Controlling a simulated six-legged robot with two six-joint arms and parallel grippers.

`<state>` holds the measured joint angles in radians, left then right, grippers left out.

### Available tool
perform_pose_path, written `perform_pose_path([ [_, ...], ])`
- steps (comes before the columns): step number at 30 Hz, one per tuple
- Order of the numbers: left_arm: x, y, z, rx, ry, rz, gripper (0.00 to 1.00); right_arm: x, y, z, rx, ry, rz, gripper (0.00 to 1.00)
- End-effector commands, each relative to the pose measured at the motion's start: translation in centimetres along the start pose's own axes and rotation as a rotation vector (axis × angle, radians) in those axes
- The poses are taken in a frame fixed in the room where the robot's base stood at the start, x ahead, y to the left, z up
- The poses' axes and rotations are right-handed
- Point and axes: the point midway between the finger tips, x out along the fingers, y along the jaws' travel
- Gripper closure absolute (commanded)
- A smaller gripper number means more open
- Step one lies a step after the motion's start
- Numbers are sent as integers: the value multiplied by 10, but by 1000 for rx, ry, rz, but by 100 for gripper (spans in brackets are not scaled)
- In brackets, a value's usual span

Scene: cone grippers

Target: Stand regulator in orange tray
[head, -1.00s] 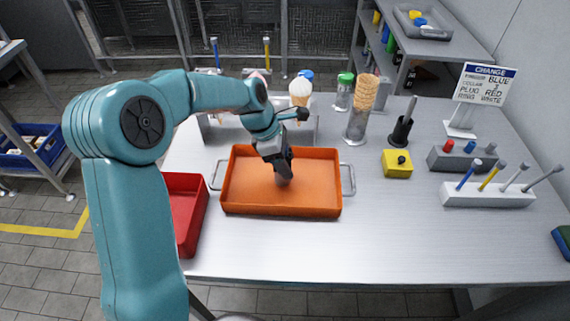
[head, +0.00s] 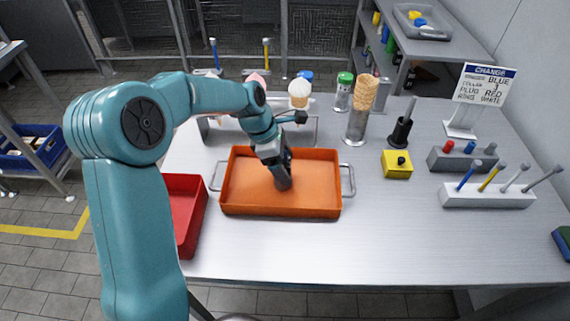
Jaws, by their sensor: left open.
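The orange tray (head: 240,208) lies on the metal table, with a handle at each end. A small dark grey cylindrical piece (head: 283,184), which looks like the regulator, is upright or nearly so on the tray floor, right of the tray's middle. My left gripper (head: 281,167) reaches down over the tray from behind, with its jaws open at the top of this piece. The fingers partly hide it, and I cannot tell whether they touch it. My right gripper is not in view.
A red tray (head: 190,235) is left of the orange tray. Behind stand an ice cream cone (head: 299,95) on a rack, a green-lidded jar (head: 344,92) and stacked cones (head: 366,93). A yellow block (head: 397,165) and a white tool holder (head: 487,195) are right. The front table is clear.

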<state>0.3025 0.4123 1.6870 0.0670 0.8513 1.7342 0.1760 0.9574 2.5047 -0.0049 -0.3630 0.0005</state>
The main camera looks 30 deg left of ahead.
Motion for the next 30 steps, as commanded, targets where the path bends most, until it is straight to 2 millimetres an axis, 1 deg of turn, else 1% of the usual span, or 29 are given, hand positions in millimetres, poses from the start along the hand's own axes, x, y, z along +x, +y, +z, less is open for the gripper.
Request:
perform_pose_path([
  [1,-10,1,0,0,-1,5,19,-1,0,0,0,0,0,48],
  [9,-74,1,0,-1,-1,6,19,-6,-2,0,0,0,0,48],
  [12,-92,1,0,-1,0,4,19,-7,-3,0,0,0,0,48],
  [15,-105,1,0,-1,0,3,19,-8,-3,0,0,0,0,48],
  [20,-114,0,0,0,0,1,19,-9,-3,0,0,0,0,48],
  [30,-114,0,0,0,0,0,19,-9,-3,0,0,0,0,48],
])
